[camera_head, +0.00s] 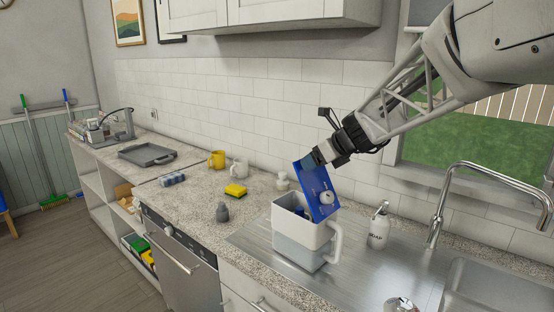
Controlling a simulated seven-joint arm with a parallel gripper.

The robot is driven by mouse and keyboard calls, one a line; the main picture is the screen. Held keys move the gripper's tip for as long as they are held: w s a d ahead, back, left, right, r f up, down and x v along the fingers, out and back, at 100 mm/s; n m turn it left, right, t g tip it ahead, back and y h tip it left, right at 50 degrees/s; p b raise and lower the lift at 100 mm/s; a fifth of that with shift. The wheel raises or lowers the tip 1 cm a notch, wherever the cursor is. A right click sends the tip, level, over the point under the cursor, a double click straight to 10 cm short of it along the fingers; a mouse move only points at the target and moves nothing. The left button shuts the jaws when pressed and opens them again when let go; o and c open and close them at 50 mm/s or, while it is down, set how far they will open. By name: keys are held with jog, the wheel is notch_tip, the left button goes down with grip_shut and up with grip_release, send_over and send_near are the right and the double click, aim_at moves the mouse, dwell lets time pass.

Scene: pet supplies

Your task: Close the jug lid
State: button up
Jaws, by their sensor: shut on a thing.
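A jug (290,241) with a white upper part, a grey lower part and a white handle at right stands upright on the metal drainboard. Its blue lid (313,178) is raised and tilted steeply at the jug's far right rim. A round whitish knob shows on the lid's face. My gripper (316,158) is at the lid's top edge, reaching in from the upper right. It is shut on the lid there; the fingertips are small and partly hidden. Something blue shows inside the jug's opening.

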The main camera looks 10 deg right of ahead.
jog(key=shift+w+a+f+g+h, duration=0.35)
jog(key=shift+w+a+g, duration=0.1)
jog(key=shift+w+a, duration=0.15)
jog(key=shift+w+a+f+g+h, duration=0.35)
jog(key=shift+w+a+g, duration=0.1)
jog(key=shift+w, duration=0.15)
jog(key=w+a+f+g+h, duration=0.2)
jog(key=w+f, duration=0.1)
jog(key=f, duration=0.2)
jog(key=w+a+f+g+h, duration=0.2)
jog(key=w+a+f+g, duration=0.1)
jog(key=f, duration=0.3)
jog(key=shift+w+a, duration=0.2)
jog(key=shift+f, duration=0.1)
jog(key=o, duration=1.3)
jog(key=shift+r, duration=0.2)
jog(key=shift+s+d+r, duration=0.1)
jog(key=shift+s+r, duration=0.05)
jog(key=shift+r, duration=1.75)
jog(key=shift+s+d+r, duration=0.1)
jog(key=shift+r, duration=1.75)
